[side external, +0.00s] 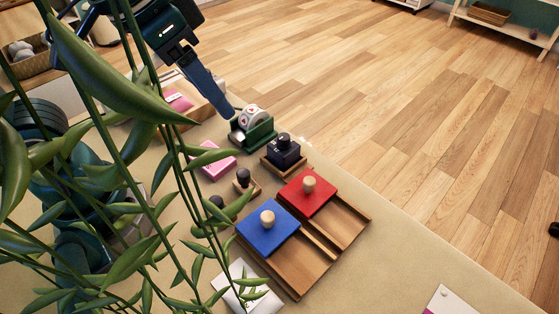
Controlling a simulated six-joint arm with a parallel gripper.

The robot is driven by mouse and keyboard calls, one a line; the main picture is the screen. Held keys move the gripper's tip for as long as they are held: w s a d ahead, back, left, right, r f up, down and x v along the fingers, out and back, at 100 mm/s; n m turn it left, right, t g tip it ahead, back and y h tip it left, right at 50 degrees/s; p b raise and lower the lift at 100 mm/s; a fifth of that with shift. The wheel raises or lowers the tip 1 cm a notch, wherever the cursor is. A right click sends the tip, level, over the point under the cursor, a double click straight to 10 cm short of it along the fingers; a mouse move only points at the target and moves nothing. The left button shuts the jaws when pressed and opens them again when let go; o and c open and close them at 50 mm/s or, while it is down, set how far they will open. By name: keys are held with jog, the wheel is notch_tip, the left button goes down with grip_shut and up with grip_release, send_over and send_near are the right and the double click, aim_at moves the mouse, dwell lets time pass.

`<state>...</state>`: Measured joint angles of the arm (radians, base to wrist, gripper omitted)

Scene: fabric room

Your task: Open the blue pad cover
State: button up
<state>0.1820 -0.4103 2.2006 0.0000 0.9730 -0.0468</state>
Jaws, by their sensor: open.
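The blue pad cover (267,231) is a flat blue panel with a round wooden knob (267,217) on top. It lies over the upper-left part of a wooden box (299,273), whose lower part shows bare wood. A red cover (307,195) with a similar knob lies beside it on the right over its own wooden compartment. My gripper (222,105) is at the top left, apart from the blue cover and close to a green holder. Its fingertips point down toward the holder. Leaves partly hide my arm and the table's left side.
The green holder (254,138) bears a white and red round item (253,119). A dark stamp (282,151), a pink block (216,161) and a small knobbed stamp (243,179) stand near the covers. Plant leaves (110,80) fill the left. The table's right is mostly clear.

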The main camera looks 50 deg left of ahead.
jog(key=w+d+f+m+g, duration=0.1)
jog(key=d+f+m+g, duration=0.2)
jog(key=d, duration=0.4)
jog(key=m+g, duration=0.1)
jog(key=m, duration=0.1)
send_over(268, 217)
jog(key=shift+y, duration=0.4)
jog(key=f, duration=0.5)
jog(key=shift+w+a, duration=0.15)
jog(key=shift+w, duration=0.05)
jog(key=shift+s+f, duration=0.2)
jog(key=shift+f, duration=2.4)
jog(key=shift+c, duration=0.3)
grip_shut()
